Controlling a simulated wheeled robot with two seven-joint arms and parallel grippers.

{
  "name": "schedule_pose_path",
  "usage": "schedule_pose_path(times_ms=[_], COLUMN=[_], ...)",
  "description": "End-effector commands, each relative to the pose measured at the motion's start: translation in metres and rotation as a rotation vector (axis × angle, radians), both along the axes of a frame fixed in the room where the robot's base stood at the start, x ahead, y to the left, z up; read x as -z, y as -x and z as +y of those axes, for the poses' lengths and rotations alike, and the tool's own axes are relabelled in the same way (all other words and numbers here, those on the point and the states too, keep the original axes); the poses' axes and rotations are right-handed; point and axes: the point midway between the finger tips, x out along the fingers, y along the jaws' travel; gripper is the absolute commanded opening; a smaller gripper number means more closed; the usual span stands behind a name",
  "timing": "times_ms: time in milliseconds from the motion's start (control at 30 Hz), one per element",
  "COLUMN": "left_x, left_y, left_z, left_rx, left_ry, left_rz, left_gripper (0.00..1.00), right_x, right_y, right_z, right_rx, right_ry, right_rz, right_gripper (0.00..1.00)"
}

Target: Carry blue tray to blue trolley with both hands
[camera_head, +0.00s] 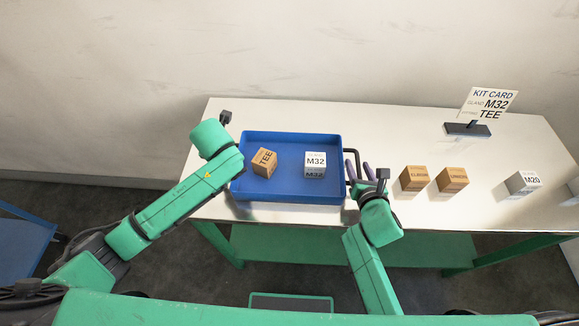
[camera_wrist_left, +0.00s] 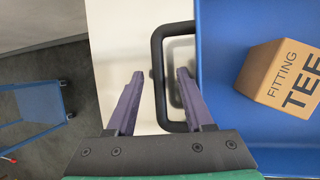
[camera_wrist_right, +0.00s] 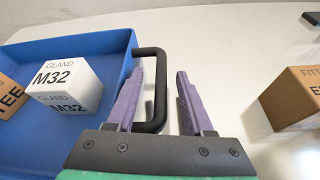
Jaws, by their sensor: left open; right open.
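The blue tray (camera_head: 285,197) rests on the table with a wooden TEE cube (camera_head: 264,162) and a white M32 cube (camera_head: 315,163) in it. My left gripper (camera_wrist_left: 158,88) is open, its purple fingers on either side of the tray's black left handle (camera_wrist_left: 158,55); in the head view my left arm hides it. My right gripper (camera_head: 360,170) is open at the right handle (camera_wrist_right: 160,85); in the right wrist view the handle's bar shows between its fingers. I cannot tell whether the fingers touch the handles. The blue trolley (camera_head: 22,245) shows at the far left on the floor.
On the white table (camera_head: 290,113), right of the tray, stand two wooden cubes (camera_head: 413,179) (camera_head: 452,180) and a white M20 cube (camera_head: 522,183). A kit card (camera_head: 490,103) stands behind them on a dark base. Dark floor lies between the table and trolley.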

Motion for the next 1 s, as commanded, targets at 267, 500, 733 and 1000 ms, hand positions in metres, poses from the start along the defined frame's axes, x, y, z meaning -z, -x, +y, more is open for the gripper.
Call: schedule_pose_path(times_ms=[267,500,733,1000], left_x=[0.0064,0.0061,0.0062,0.0063], left_y=[-0.0024,-0.0024,-0.0023,-0.0022], left_z=[0.0012,0.0013,0.0013,0.0013], left_rx=[0.001,0.0,0.0,0.0], left_ry=[0.0,0.0,0.0,0.0], left_rz=[-0.001,0.0,0.0,0.001], left_gripper=[0.52,0.0,0.0,0.0], right_x=[0.0025,0.0024,0.0026,0.003], right_y=[-0.0064,-0.0061,-0.0059,-0.0058], right_z=[0.0006,0.0006,0.0006,0.0007], right_rx=[-0.001,-0.001,-0.001,-0.001], right_ry=[0.0,0.0,0.0,0.0], right_rz=[0.0,0.0,0.0,0.001], right_gripper=[0.52,0.0,0.0,0.0])
